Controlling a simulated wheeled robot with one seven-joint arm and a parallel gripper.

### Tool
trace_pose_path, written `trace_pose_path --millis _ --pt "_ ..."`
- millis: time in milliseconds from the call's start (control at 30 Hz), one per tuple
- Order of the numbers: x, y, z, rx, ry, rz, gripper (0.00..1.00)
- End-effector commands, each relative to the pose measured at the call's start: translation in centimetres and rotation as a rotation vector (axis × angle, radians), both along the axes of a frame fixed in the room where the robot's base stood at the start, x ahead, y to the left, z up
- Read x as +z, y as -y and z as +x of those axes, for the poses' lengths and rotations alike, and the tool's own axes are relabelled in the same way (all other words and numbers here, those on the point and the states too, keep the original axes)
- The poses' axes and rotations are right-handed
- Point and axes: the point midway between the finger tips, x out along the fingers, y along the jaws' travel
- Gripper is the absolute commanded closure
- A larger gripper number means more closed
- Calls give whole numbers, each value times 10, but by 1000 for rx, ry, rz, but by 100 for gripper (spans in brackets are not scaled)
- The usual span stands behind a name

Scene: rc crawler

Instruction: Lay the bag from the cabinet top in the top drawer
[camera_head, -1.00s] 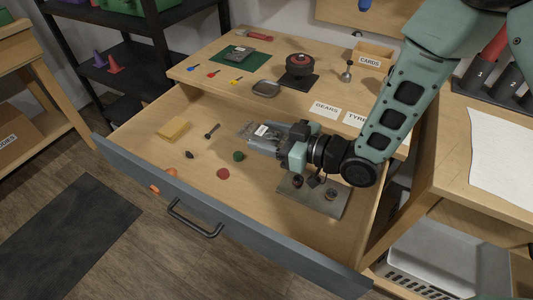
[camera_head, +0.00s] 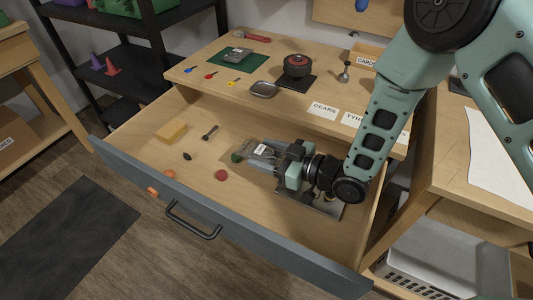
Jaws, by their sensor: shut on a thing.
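The bag (camera_head: 261,152) is a clear, greyish packet with a white label. My gripper (camera_head: 279,160) is shut on its right end. The bag is low in the open top drawer (camera_head: 225,205), close to the drawer floor; I cannot tell whether it touches. Its left end lies beside and partly over a dark green round piece (camera_head: 237,157). The cabinet top (camera_head: 215,82) is behind the drawer. My forearm and wrist come in from the right and hide part of the drawer's right side.
The drawer also holds a yellow block (camera_head: 171,131), a small spoon-like tool (camera_head: 210,132), a red disc (camera_head: 221,175), orange pieces (camera_head: 169,174) and a grey plate (camera_head: 322,204) under my wrist. The front left drawer floor has free room. The drawer front (camera_head: 250,245) stands up as an edge.

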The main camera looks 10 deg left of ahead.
Motion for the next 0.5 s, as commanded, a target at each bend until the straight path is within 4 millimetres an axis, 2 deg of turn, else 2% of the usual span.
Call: trace_pose_path --millis 233,267,333,500 --pt "-10 0 -1 1 -3 -6 64" --pt "-10 0 -1 1 -4 -7 39" --pt "-11 0 -2 1 -5 -8 20" --pt "-13 0 -2 2 -5 -10 20"
